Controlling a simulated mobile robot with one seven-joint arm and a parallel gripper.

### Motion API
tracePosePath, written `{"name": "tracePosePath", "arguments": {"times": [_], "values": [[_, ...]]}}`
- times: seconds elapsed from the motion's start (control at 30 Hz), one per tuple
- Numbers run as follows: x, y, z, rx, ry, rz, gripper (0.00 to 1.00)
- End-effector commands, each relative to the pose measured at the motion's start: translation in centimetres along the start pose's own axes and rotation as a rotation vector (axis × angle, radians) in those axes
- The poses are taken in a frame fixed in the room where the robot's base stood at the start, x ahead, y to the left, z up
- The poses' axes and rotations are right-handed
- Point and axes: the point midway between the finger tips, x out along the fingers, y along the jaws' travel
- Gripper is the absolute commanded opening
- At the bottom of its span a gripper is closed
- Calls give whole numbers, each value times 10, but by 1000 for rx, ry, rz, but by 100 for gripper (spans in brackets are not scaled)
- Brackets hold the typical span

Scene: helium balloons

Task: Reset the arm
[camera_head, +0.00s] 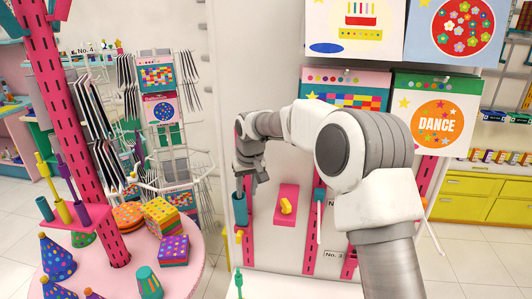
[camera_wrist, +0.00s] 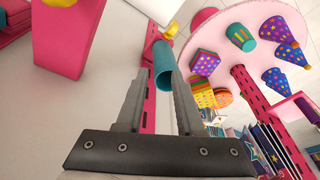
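A teal cylinder (camera_wrist: 167,62) lies just beyond the fingertips, partly behind the right finger. In the head view the teal cylinder (camera_head: 240,210) sits on a pink strip on the panel, just below and left of my gripper. Whether a fingertip touches it, I cannot tell.
A yellow valve or knob on a pink block (camera_head: 286,216) is right of the teal cylinder. A round pink table (camera_head: 190,279) with party hats and patterned boxes stands at left, with a wire rack (camera_head: 180,150) behind it. Posters (camera_head: 437,115) hang above the panel.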

Motion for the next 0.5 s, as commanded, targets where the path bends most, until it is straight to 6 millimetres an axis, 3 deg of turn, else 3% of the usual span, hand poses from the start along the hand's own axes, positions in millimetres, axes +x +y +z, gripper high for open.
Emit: {"name": "tracePosePath", "arguments": {"times": [0.17,0.5], "values": [[-35,15,18,9,21,35,36],[-122,55,102,72,66,127,36]]}}
